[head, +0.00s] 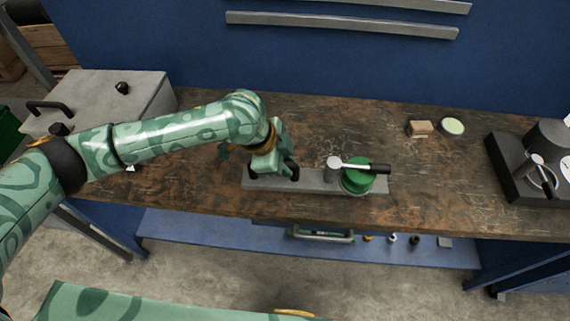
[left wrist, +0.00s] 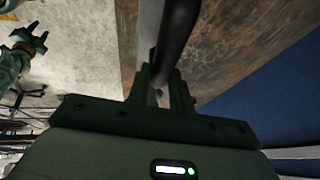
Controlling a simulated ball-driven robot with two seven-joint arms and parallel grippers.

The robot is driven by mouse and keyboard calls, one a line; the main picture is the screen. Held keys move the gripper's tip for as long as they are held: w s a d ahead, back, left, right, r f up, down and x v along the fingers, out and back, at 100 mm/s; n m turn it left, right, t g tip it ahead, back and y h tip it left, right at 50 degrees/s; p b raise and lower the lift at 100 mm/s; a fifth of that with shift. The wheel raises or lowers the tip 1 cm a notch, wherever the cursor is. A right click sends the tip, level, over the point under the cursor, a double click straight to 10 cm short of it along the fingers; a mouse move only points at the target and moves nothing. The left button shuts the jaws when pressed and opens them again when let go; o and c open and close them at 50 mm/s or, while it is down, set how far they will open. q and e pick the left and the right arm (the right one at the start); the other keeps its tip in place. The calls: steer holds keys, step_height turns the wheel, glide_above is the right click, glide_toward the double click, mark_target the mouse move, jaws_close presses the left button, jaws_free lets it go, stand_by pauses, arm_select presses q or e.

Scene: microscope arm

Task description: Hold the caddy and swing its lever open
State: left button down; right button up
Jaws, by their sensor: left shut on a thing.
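The caddy is a long grey base (head: 315,187) lying along the front of the workbench. A short grey post (head: 333,163) stands on it and carries a lever with a black grip (head: 378,168). The lever points right, across the top of a green round part (head: 358,178). My left gripper (head: 272,170) is shut on the caddy's black handle (left wrist: 178,35) at the left end; the fingers (left wrist: 160,90) close around the bar in the left wrist view. My right gripper (left wrist: 28,42) shows at the left of that view, apart from the caddy, its fingers spread and empty.
A wooden block (head: 420,129) and a pale round dish (head: 452,126) lie at the back right of the bench (head: 300,125). A dark machine (head: 525,170) stands at the right end, a grey box (head: 110,95) at the left. The bench behind the caddy is clear.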

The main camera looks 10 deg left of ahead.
arm_select(q)
steer(key=w+f+b, duration=0.4)
steer(key=w+f, duration=0.1)
steer(key=w, duration=0.1)
steer(key=shift+a, duration=0.2)
stand_by(0.6)
steer(key=shift+a+f+b, duration=0.1)
steer(key=shift+f+b, duration=0.2)
steer(key=shift+f, duration=0.25)
stand_by(0.8)
stand_by(0.7)
